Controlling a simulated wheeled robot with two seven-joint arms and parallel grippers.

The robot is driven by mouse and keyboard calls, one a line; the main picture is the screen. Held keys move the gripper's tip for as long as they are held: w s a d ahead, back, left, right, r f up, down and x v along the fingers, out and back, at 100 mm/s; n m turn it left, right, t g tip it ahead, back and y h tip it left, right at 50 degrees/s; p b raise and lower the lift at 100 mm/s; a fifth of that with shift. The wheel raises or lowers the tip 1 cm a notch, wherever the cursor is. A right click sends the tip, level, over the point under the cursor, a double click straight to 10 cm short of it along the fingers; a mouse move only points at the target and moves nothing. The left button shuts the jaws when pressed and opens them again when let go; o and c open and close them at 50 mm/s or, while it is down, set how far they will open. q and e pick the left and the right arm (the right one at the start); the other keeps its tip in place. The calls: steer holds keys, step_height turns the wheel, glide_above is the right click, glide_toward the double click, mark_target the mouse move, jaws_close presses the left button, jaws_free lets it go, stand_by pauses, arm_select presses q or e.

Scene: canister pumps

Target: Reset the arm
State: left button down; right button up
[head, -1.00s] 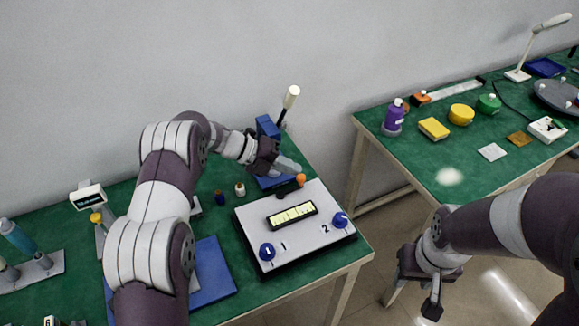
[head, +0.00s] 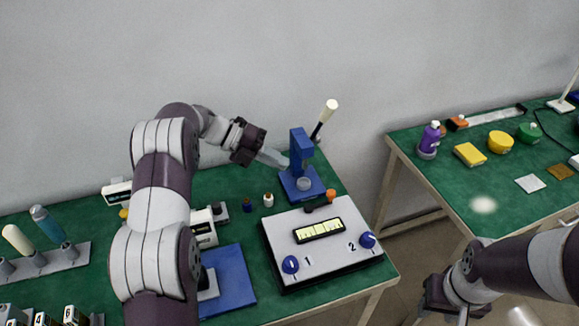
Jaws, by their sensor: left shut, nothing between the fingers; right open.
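My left gripper (head: 272,158) is shut and empty, raised above the back of the left table, just left of the blue press-like stand (head: 299,150). Its fingertips look close to the stand, but I cannot tell whether they touch. My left arm comes up from the bottom and bends right, hiding part of the table. The stand has a dark lever with a cream handle (head: 329,108) tilted up to the right. My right gripper (head: 457,310) is low at the bottom right, over the floor between the tables, and partly cut off by the frame edge.
A grey panel (head: 287,220) with blue knobs and a yellow display lies in front of the stand. Small bottles (head: 268,199) stand beside it. A rack (head: 45,262) holds cylinders at left. The right table (head: 448,193) carries a purple bottle (head: 430,138) and coloured containers.

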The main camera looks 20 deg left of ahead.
stand_by(0.4)
arm_select(q)
steer(key=w+a+f+n+t+y, duration=0.2)
steer(key=w+a+n+t+y, duration=0.6)
steer(key=n, duration=0.7)
steer(key=s+a+n+y+p, duration=0.2)
steer(key=s+n+y, duration=0.1)
steer(key=n, duration=0.4)
steer(key=s+d+f+n+g+y+p, duration=0.15)
steer(key=s+n+g, duration=0.6)
steer(key=s, duration=0.95)
steer(key=s+d+r+n+p, duration=0.1)
steer(key=s+d+r+n, duration=0.1)
steer(key=s+d, duration=0.3)
steer(key=s+d+r+n+p, duration=0.1)
steer(key=s+d+r, duration=0.3)
steer(key=s, duration=0.6)
steer(key=shift+d+n+g+h+p, duration=0.35)
steer(key=shift+d+n+g+p, duration=0.15)
steer(key=shift+n, duration=0.25)
